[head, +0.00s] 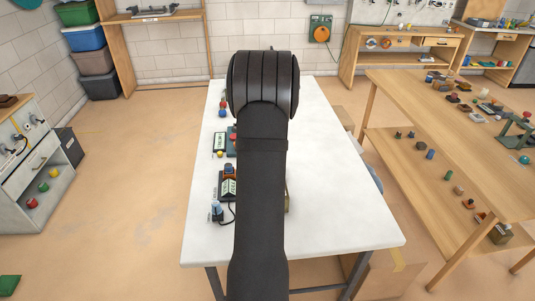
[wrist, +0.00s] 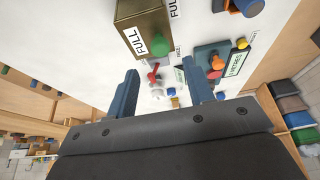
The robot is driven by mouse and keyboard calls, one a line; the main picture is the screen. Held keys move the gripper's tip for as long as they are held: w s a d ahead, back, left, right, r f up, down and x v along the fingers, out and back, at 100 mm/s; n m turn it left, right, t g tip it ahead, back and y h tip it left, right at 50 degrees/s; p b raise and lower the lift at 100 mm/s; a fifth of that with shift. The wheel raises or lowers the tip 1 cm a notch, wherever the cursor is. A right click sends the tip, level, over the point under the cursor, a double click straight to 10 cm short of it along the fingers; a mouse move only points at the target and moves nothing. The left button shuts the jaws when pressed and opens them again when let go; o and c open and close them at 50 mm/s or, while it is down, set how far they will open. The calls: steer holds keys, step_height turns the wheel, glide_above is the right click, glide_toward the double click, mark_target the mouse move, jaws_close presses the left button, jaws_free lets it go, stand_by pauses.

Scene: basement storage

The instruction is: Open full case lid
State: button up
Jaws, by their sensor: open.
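The full case (wrist: 146,18) is a brass-brown box in the wrist view, at the upper left of centre. It has a white FULL label and a green knob (wrist: 160,45) on the side facing me. Its top runs to the picture's edge, so I cannot tell how its lid sits. My gripper (wrist: 160,70) is open, its two blue-grey fingers apart and nothing held between them. The green knob shows beyond the gap between the fingertips, apart from them. In the head view my own arm hides the gripper and most of the case.
The white table (head: 340,200) is clear on its right side. Several small devices line the table's left edge. A wooden bench (head: 440,110) stands to the right.

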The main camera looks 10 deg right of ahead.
steer(key=x, duration=0.6)
steer(key=shift+w+f, duration=0.1)
steer(key=shift+f, duration=0.15)
